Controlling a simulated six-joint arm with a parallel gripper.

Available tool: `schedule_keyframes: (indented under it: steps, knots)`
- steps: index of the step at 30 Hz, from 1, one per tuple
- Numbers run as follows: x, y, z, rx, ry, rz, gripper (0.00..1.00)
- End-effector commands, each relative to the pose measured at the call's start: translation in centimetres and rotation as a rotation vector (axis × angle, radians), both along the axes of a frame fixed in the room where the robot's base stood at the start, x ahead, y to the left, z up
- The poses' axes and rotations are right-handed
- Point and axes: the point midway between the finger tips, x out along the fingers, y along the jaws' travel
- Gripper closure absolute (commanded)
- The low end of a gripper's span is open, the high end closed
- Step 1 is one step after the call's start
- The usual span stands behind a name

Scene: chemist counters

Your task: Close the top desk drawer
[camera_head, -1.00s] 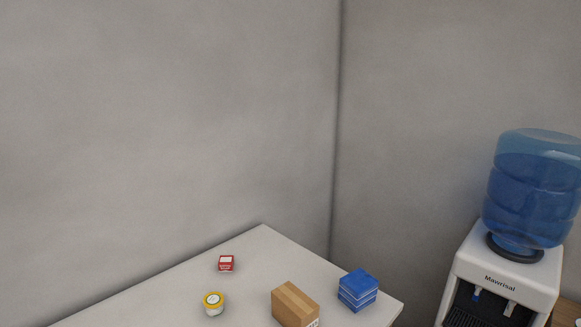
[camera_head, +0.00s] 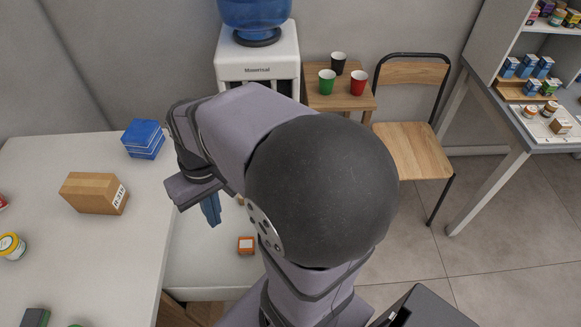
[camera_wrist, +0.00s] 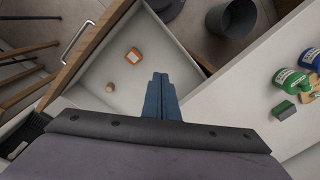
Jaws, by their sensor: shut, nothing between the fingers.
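The top desk drawer (camera_wrist: 185,50) stands open, its white inside showing in the wrist view. It has a wooden front (camera_wrist: 84,53) with a metal handle (camera_wrist: 77,42). In the head view the open drawer (camera_head: 205,265) juts out beside the white desk (camera_head: 90,155), partly hidden by my arm. An orange-and-white box (camera_wrist: 133,56) and a small brown item (camera_wrist: 110,88) lie in it. My gripper (camera_wrist: 160,78) has its blue fingers shut and empty, over the drawer's inside in the picture. It also shows in the head view (camera_head: 211,212). I cannot tell its height above the drawer.
A cardboard box (camera_head: 90,192), a blue box (camera_head: 143,138) and a yellow-lidded jar (camera_head: 11,246) stand on the desk. A water dispenser (camera_head: 257,58), a stool with cups (camera_head: 340,98) and a chair (camera_head: 410,150) stand behind. A dark bin (camera_wrist: 232,19) shows in the wrist view.

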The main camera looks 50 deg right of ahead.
Motion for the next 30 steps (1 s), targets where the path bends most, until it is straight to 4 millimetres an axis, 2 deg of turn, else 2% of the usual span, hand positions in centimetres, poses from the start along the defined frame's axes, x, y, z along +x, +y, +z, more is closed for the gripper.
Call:
schedule_keyframes:
  steps: [5, 8, 12, 14, 15, 18, 21, 24, 30]
  knots:
    - [3.3, -4.2, -0.3, 0.072, -0.037, -0.115, 1.00]
    - [5.3, -8.0, -0.4, 0.121, -0.080, -0.192, 1.00]
    - [7.4, -14.9, -0.5, 0.181, -0.170, -0.301, 1.00]
    - [7.7, -18.2, -0.5, 0.199, -0.215, -0.344, 1.00]
    - [7.8, -20.4, -0.6, 0.209, -0.247, -0.372, 1.00]
    - [7.4, -25.5, -0.5, 0.220, -0.325, -0.428, 1.00]
    - [6.5, -29.5, -0.5, 0.221, -0.389, -0.469, 1.00]
    - [5.4, -32.7, -0.4, 0.215, -0.440, -0.500, 1.00]
    - [3.1, -37.5, -0.5, 0.196, -0.519, -0.545, 1.00]
